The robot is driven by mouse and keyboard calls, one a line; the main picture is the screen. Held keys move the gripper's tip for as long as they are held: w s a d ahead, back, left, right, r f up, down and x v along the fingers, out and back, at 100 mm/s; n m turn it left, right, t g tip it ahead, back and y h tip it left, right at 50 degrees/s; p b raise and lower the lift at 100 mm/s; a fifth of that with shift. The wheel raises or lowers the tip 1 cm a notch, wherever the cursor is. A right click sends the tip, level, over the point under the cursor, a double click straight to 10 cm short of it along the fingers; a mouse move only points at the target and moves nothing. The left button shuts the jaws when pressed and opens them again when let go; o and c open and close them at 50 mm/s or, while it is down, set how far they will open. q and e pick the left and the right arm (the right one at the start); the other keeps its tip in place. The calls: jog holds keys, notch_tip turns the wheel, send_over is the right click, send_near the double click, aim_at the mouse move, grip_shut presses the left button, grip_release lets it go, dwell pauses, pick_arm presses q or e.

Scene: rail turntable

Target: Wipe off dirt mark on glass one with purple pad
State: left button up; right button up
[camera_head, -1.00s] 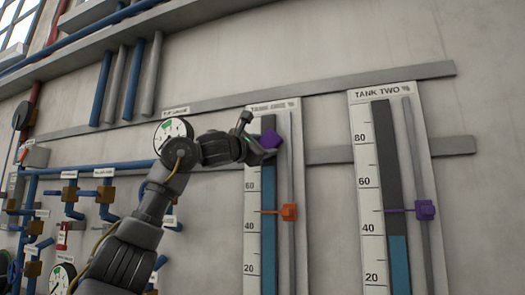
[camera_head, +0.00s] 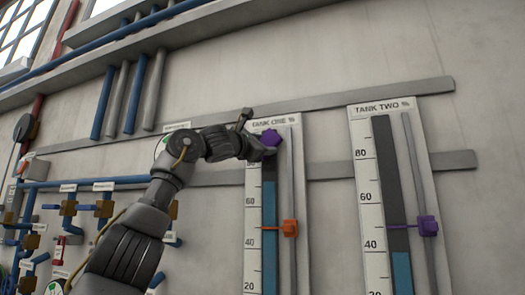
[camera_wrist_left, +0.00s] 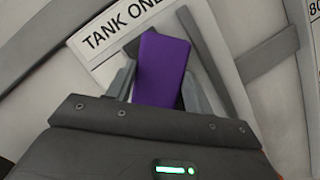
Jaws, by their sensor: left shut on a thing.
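My left gripper (camera_head: 262,147) is shut on the purple pad (camera_head: 270,138). It holds the pad at the upper part of the tank one gauge (camera_head: 251,215), just below its "TANK ONE %" label. In the left wrist view the purple pad (camera_wrist_left: 161,70) stands between the two fingers, in front of the dark glass column. Whether the pad touches the glass, I cannot tell. I see no dirt mark; the pad and gripper hide the upper part of the glass. The right gripper is not in view.
An orange slider (camera_head: 289,228) sits on the tank one gauge's rail. The tank two gauge (camera_head: 373,220) with a purple slider (camera_head: 427,226) is to the right. Blue pipes with brown valves (camera_head: 104,208) are on the left wall. A grey rail (camera_head: 340,165) runs behind the gauges.

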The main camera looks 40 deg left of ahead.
pick_arm(q)
jog(key=shift+d+r, duration=0.2)
jog(key=shift+r, duration=0.4)
jog(key=shift+a+r, duration=0.25)
jog(key=shift+r, duration=1.3)
jog(key=shift+w+d, duration=0.1)
jog(key=shift+d, duration=0.15)
notch_tip(320, 180, down, 3)
jog(key=b, duration=0.2)
jog(key=shift+a+r+b, duration=0.15)
jog(key=shift+b, duration=0.15)
jog(key=shift+f, duration=0.3)
